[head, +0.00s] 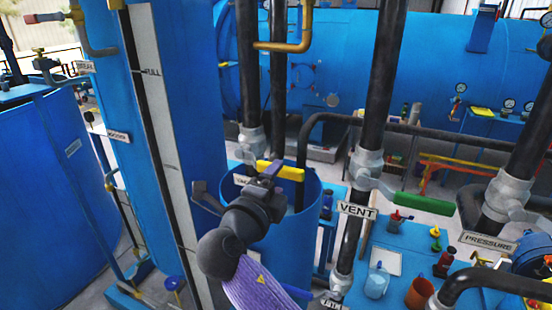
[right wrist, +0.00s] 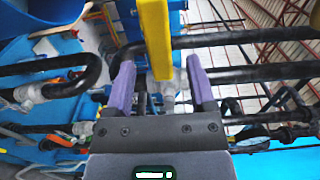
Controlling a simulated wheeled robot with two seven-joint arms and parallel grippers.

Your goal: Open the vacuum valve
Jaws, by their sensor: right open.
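The vacuum valve's yellow lever (head: 281,171) sits on a grey valve body (head: 250,138) on a dark vertical pipe in the middle of the head view. Its label (head: 241,180) is mostly hidden behind my gripper. My right gripper (head: 270,170) is at the lever. In the right wrist view, the yellow lever (right wrist: 155,38) runs down from the top between the two purple fingers of my open gripper (right wrist: 160,75). Gaps show on both sides of the lever; I cannot tell whether a finger touches it. My left gripper is not in view.
Right of it stands the VENT valve with a green lever (head: 425,203) and its label (head: 357,210). The PRESSURE label (head: 488,242) is farther right. A blue tank with a level scale (head: 165,120) stands close on the left. A blue table (head: 400,240) holds cups and small tools.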

